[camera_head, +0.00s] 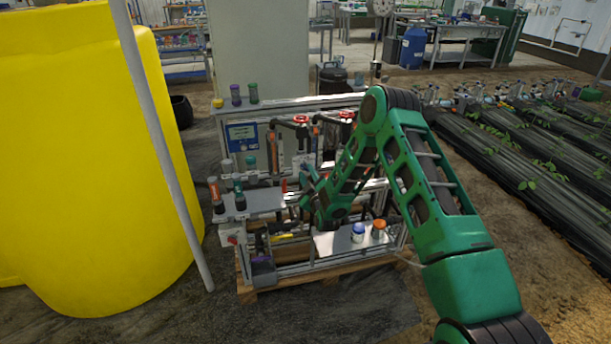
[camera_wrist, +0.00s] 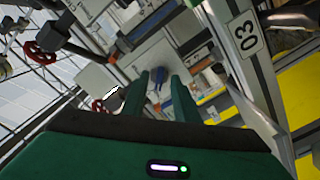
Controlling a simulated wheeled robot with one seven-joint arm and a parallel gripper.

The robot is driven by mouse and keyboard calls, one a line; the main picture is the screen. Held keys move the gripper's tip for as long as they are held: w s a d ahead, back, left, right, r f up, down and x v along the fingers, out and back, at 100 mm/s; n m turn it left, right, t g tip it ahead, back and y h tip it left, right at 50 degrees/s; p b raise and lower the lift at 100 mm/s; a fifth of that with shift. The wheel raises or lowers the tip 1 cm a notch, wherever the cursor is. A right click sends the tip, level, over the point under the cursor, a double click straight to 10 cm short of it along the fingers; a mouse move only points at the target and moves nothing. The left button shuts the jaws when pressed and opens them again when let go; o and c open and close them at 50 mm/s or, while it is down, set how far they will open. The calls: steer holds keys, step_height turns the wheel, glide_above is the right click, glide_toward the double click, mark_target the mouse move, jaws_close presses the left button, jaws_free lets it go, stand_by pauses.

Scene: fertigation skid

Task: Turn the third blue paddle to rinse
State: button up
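In the wrist view the two green fingers of my gripper (camera_wrist: 161,92) stand apart. A small blue part, likely a paddle (camera_wrist: 157,80), shows in the gap near the fingertips. I cannot tell whether it is between them or beyond them, and no touch is clear. In the head view my gripper (camera_head: 307,184) is at the middle of the skid (camera_head: 321,258), partly behind my arm. My arm hides the paddles in that view.
Red handwheels (camera_head: 301,120) sit on the pipes at the back of the skid. A blue-capped bottle (camera_head: 357,232) and an orange-capped bottle (camera_head: 378,228) stand on the front plate. A large yellow tank (camera_head: 90,170) and a grey pole (camera_head: 160,140) stand at the left.

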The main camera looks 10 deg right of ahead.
steer(key=shift+w, duration=0.4)
steer(key=shift+c, duration=0.4)
jaws_close()
steer(key=shift+a, duration=0.2)
steer(key=shift+d, duration=0.1)
